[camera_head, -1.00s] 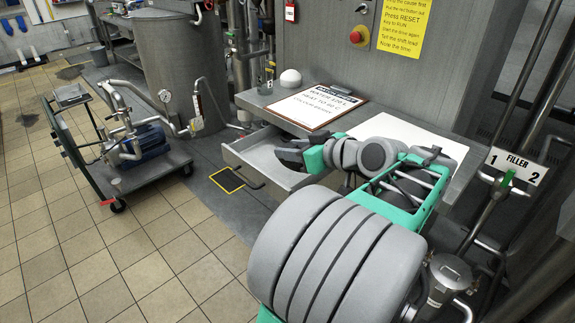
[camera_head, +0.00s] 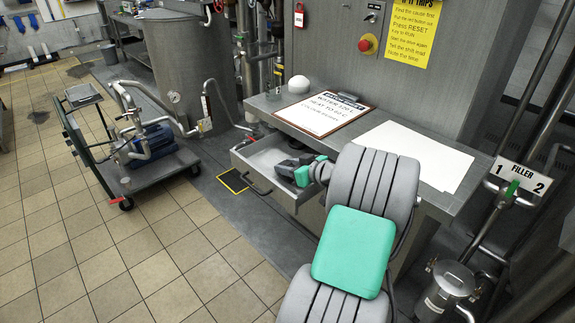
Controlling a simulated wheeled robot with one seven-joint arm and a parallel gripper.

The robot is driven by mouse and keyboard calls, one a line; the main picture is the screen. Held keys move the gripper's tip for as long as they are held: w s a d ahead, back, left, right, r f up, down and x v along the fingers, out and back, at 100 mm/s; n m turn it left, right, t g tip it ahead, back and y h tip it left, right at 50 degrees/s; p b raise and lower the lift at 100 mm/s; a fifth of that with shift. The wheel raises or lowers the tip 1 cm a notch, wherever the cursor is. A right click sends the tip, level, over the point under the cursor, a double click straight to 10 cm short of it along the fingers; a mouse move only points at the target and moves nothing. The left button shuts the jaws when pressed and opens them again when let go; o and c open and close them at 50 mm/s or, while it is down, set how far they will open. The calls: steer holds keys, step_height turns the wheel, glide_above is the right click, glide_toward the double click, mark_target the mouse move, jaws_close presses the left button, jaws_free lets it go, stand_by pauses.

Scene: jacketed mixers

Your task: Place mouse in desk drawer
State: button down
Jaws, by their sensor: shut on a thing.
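The desk drawer (camera_head: 258,158) is pulled open under the left part of the grey desk, its pale inside partly in view. My gripper (camera_head: 288,166), with dark fingers and a green part behind them, is at the drawer's right side, over or within its opening; I cannot tell the exact height. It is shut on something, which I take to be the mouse. The mouse itself cannot be made out apart from the dark fingers.
On the desk (camera_head: 452,203) lie a clipboard (camera_head: 322,114), a blank white sheet (camera_head: 415,152) and a small white dome (camera_head: 299,84). A pump trolley (camera_head: 150,165) stands to the left. A filler post with a sign (camera_head: 521,178) stands at right. Floor in front of the drawer is clear.

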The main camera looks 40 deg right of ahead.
steer(key=c, duration=1.4)
jaws_free()
steer(key=shift+f, duration=0.1)
steer(key=o, duration=0.5)
steer(key=shift+c, duration=0.2)
steer(key=shift+s+r, duration=0.1)
steer(key=shift+r, duration=0.15)
steer(key=b+v, duration=0.1)
steer(key=v, duration=1)
steer(key=shift+s+r+b, duration=0.15)
steer(key=shift+s+b, duration=0.2)
steer(key=shift+b, duration=0.05)
